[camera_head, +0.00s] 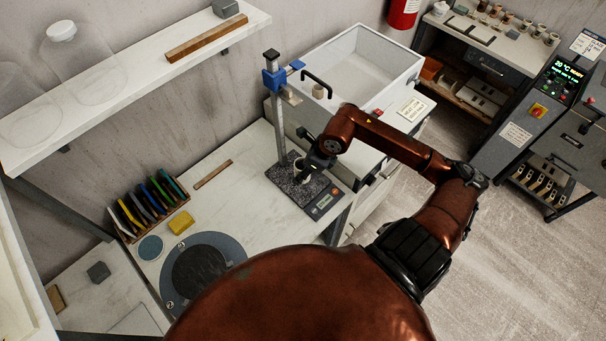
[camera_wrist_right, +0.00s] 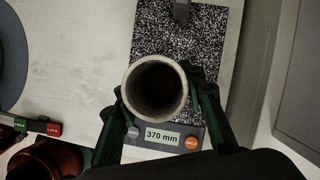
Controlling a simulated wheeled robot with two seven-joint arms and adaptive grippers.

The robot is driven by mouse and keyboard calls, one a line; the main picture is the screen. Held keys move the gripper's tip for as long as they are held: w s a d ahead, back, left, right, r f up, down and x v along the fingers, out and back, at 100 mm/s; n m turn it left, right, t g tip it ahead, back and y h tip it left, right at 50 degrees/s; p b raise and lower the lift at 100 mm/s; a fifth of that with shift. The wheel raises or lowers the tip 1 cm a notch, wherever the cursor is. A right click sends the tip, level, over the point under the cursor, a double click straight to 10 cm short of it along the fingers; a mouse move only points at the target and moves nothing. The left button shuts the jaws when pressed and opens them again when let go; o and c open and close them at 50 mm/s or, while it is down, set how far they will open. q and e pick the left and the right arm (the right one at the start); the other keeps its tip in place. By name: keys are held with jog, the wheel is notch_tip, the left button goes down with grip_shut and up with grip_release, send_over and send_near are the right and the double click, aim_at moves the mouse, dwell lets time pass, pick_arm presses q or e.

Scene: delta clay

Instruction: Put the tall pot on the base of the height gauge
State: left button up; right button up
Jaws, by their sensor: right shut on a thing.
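The height gauge has a speckled granite base (camera_head: 283,180), an upright grey column (camera_head: 279,120) and a blue slider (camera_head: 273,78). The base also shows in the right wrist view (camera_wrist_right: 208,38), with a 370 mm display at its front. My right gripper (camera_head: 304,168) is shut on the tall pot (camera_wrist_right: 157,88), a pale round-mouthed cylinder seen from above, upright between the fingers. The pot is over the front part of the base, just behind the display. In the head view the gripper mostly hides the pot (camera_head: 297,171). I cannot tell if it touches the base. My left gripper is not in view.
A rack of coloured tools (camera_head: 148,208), a yellow block (camera_head: 180,223) and a dark round wheel (camera_head: 200,270) are on the bench to the left. A white open-topped tub (camera_head: 350,70) stands behind the gauge on the right. A shelf (camera_head: 130,75) overhangs the bench.

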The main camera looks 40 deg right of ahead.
jog(key=shift+w+d+f, duration=0.25)
jog(key=shift+w+f, duration=0.05)
jog(key=shift+f, duration=0.1)
jog(key=shift+w+d+f, duration=0.1)
jog(key=shift+f, duration=0.85)
jog(key=shift+w+d+f, duration=0.1)
jog(key=shift+f, duration=0.8)
jog(key=o, duration=1.2)
jog(key=shift+f, duration=0.1)
jog(key=shift+c, duration=0.2)
jog(key=shift+s, duration=0.1)
jog(key=v, duration=1.2)
